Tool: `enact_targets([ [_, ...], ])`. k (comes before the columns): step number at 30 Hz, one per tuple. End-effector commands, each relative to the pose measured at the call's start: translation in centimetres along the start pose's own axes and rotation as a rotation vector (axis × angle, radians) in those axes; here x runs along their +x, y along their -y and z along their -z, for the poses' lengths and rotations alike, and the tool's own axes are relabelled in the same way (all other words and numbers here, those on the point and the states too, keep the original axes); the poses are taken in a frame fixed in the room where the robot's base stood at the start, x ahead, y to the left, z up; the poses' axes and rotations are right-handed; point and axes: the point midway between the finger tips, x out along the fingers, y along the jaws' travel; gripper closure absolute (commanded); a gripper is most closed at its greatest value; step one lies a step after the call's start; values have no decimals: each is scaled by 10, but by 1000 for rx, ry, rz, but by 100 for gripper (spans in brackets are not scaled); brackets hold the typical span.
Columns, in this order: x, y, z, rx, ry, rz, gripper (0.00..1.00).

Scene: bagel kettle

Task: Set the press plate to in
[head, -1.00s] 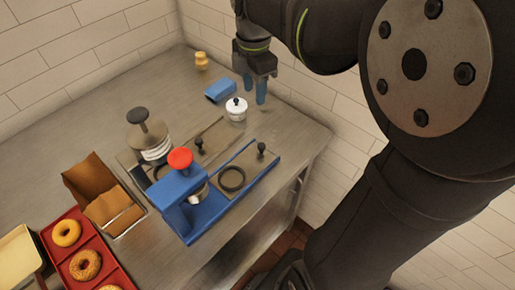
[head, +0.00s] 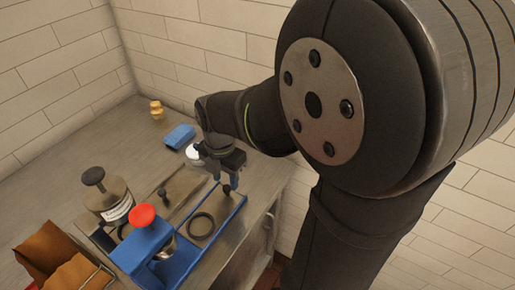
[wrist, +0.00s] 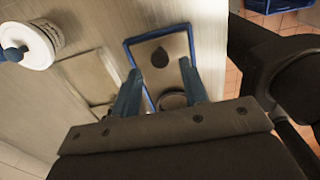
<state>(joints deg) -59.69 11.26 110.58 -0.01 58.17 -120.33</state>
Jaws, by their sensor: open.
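The blue press (head: 145,252) with its red knob (head: 143,216) stands at the lower left in the head view. A plate with a dark ring (head: 202,226) lies in the press's blue-edged track, running away to the right. A small black knob stands at the plate's far end; in the wrist view, the knob (wrist: 160,57) shows between and just beyond my fingertips. My gripper (head: 228,187) is open and empty, low over that far end, with blue fingers on either side of the knob. I cannot tell whether they touch it. The wrist view also shows the dark ring (wrist: 173,98), partly hidden by my gripper.
A grey plate with another black knob (head: 162,192) lies left of the track. A labelled metal canister (head: 110,203) stands beside it. A white lidded pot (head: 193,153), partly hidden, and a blue block (head: 180,136) are behind. A brown bag (head: 48,252) is at lower left.

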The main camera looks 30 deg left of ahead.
Motion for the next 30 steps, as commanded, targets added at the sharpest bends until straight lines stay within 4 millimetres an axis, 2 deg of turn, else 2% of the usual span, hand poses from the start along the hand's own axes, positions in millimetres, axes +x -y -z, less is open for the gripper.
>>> enact_targets([
  [3, 22, 1, 0, 0, -2, 3, 59],
  [7, 37, 1, 0, 0, -2, 3, 59],
  [12, 45, 0, 0, 0, 0, 1, 59],
  [20, 45, 0, 0, 0, 0, 0, 59],
  [26, 45, 0, 0, 0, 0, 0, 98],
  [30, 45, 0, 0, 0, 0, 0, 100],
])
